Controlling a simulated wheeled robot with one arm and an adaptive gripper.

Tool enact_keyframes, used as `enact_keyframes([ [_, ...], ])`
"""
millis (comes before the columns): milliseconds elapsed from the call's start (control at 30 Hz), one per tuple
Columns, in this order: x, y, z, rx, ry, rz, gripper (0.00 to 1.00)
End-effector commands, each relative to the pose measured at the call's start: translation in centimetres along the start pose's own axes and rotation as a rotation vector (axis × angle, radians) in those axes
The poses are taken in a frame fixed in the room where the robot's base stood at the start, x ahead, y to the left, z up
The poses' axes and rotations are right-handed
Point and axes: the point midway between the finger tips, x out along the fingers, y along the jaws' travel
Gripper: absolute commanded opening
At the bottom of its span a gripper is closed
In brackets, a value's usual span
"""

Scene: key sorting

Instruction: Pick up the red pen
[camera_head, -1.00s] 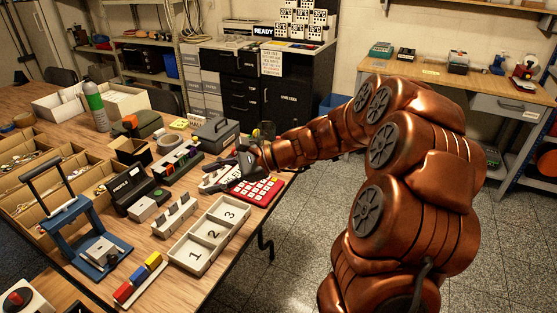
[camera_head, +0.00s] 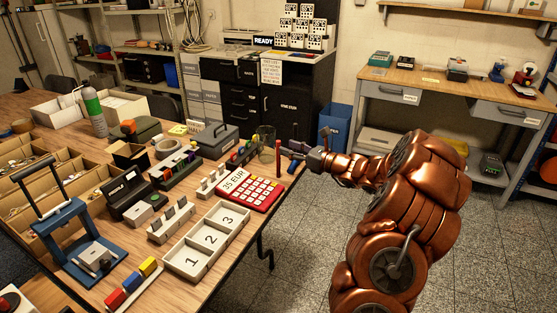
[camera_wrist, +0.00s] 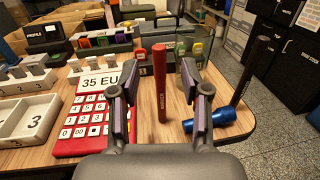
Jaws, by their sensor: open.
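The red pen (camera_head: 278,158) stands upright near the table's right edge. In the wrist view the red pen (camera_wrist: 160,85) shows in the middle, with small lettering on its side. My gripper (camera_head: 287,150) is level with it, just to its right in the head view. In the wrist view my gripper (camera_wrist: 160,78) is open, one finger on each side of the pen in the picture, with gaps on both sides. I cannot tell whether the pen is between the fingertips or a little beyond them.
A red calculator (camera_head: 250,190) reading 35 EUR is on the left. A clear glass (camera_head: 266,142) stands behind the pen. A numbered tray (camera_head: 163,259) is nearer the front. The table edge is close on the right.

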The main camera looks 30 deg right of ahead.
Motion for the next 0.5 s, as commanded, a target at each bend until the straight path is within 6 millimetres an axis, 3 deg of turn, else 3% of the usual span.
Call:
enact_keyframes([
  [333, 4.0, 0.1, -0.2, -0.003, 0.002, 0.004, 0.47],
  [500, 5.0, 0.1, -0.1, -0.003, 0.0, 0.001, 0.47],
])
